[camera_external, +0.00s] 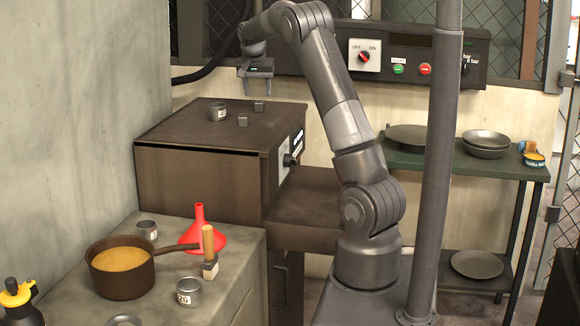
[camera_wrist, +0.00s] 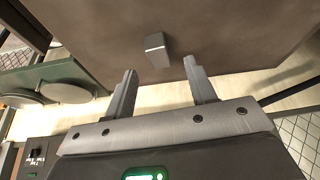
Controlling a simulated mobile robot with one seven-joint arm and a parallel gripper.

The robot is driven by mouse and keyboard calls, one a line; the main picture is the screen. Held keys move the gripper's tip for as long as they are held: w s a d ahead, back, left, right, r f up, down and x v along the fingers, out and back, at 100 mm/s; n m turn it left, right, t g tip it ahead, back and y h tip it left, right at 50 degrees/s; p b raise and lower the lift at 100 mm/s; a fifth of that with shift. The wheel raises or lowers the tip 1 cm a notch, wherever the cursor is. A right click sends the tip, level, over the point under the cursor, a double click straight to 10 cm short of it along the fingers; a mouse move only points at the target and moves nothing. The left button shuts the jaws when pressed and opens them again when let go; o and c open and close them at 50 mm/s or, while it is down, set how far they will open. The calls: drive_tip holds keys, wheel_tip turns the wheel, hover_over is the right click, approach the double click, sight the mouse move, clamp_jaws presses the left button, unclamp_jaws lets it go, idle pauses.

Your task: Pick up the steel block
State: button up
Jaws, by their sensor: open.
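I cannot tell from looks which is the steel one. In the wrist view one grey block (camera_wrist: 157,50) lies on the brown surface, just beyond the gap between the fingertips of my gripper (camera_wrist: 160,66). The fingers do not appear to touch it.
A small metal cup (camera_external: 218,112) stands left of the blocks. A control panel (camera_external: 410,56) is on the wall behind. On the near counter are a pot (camera_external: 120,279), a red funnel (camera_external: 205,235) and a wooden-handled tool (camera_external: 208,241). Plates (camera_external: 487,139) are on the green shelf at right.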

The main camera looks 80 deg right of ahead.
sight(263, 108)
drive_tip(key=x, duration=0.5)
drive_tip(key=shift+s, duration=0.15)
drive_tip(key=shift+r, duration=0.1)
clamp_jaws()
